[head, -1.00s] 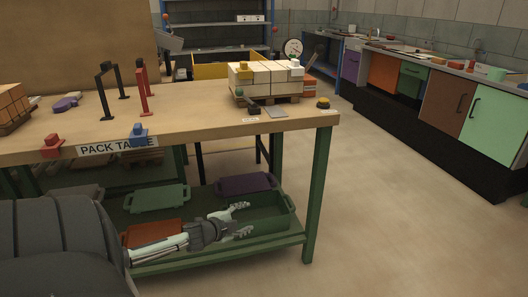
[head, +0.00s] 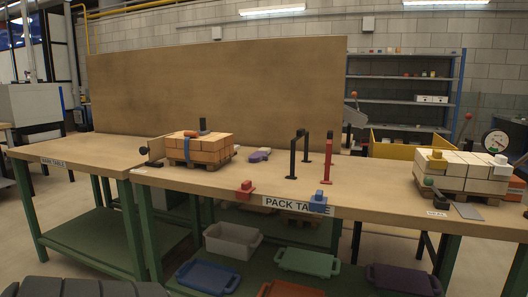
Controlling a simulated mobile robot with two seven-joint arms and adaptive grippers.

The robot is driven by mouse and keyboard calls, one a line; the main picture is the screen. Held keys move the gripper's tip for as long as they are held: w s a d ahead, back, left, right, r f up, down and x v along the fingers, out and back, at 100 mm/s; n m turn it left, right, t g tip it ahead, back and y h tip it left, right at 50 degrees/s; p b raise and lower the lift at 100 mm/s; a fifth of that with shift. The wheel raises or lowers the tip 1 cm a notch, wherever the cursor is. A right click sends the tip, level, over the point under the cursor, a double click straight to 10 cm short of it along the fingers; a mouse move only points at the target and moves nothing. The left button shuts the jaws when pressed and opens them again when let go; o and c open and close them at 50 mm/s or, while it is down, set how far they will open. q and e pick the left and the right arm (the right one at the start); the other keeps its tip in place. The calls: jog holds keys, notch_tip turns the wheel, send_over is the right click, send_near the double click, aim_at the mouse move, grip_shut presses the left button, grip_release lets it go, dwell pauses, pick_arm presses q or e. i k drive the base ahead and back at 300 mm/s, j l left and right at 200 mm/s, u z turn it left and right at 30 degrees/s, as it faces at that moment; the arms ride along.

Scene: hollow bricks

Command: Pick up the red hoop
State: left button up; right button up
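The red hoop (head: 328,161) stands upright on the pack table, right of the middle of the head view. I see it nearly edge-on, as a narrow red upright, so its opening hardly shows. A dark part shows at its top. A black hoop (head: 293,155) stands upright just left of it, with a small gap between them. Neither of my grippers is in the head view, so their state and distance from the red hoop cannot be seen.
The pack table (head: 375,197) has clear top around the hoops. Orange bricks (head: 200,149) stand on a pallet at left, cream bricks (head: 465,170) on another at right. Red (head: 245,190) and blue (head: 318,201) blocks sit at the front edge. A brown board (head: 220,85) rises behind.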

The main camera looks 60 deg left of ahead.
aim_at(328, 163)
jog(key=i+j+u, duration=0.1)
jog(key=u, duration=1.6)
jog(key=i+l, duration=0.95)
jog(key=i+u, duration=0.05)
